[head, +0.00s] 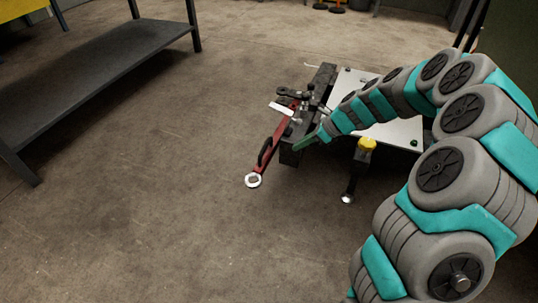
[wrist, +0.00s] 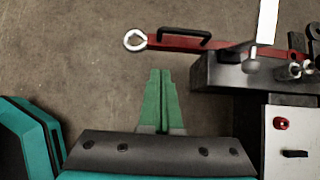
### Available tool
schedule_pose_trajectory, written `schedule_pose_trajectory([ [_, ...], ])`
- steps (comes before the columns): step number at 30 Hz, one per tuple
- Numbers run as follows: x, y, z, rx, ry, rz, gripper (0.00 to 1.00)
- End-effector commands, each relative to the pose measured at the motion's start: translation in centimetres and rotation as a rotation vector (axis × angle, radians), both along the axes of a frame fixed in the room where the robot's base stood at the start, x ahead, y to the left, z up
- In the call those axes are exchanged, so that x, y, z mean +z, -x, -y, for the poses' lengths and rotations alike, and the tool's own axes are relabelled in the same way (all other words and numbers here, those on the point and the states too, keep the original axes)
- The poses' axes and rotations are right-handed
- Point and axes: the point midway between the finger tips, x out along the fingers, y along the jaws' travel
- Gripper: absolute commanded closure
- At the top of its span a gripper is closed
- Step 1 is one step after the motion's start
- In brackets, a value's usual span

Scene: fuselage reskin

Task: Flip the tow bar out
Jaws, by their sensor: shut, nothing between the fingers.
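The red tow bar (head: 271,146) sticks out from the end of a low dark cart frame and ends in a pale ring (head: 253,181) low over the floor. A black handle (head: 264,152) sits along its side. In the wrist view the tow bar (wrist: 192,43) runs across the top, with its ring (wrist: 135,40) at the left and its handle (wrist: 184,33) above it. My gripper (head: 299,145) has green fingers beside the bar, to its right in the head view. In the wrist view my gripper (wrist: 160,72) is shut, empty and apart from the bar, below it.
The cart's dark end beam (wrist: 225,73) and white deck (head: 397,130) lie right of my gripper. A yellow-topped post (head: 366,146) stands at the cart's near side. A dark shelf table (head: 95,75) stands at upper left. The floor left of the bar is clear.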

Motion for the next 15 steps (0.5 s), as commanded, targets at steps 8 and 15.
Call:
schedule_pose_trajectory([
  [8, -0.8, -0.2, -0.6, 0.002, 0.000, 0.000, 1.00],
  [15, -4.2, -0.9, -3.1, 0.005, 0.001, -0.004, 1.00],
])
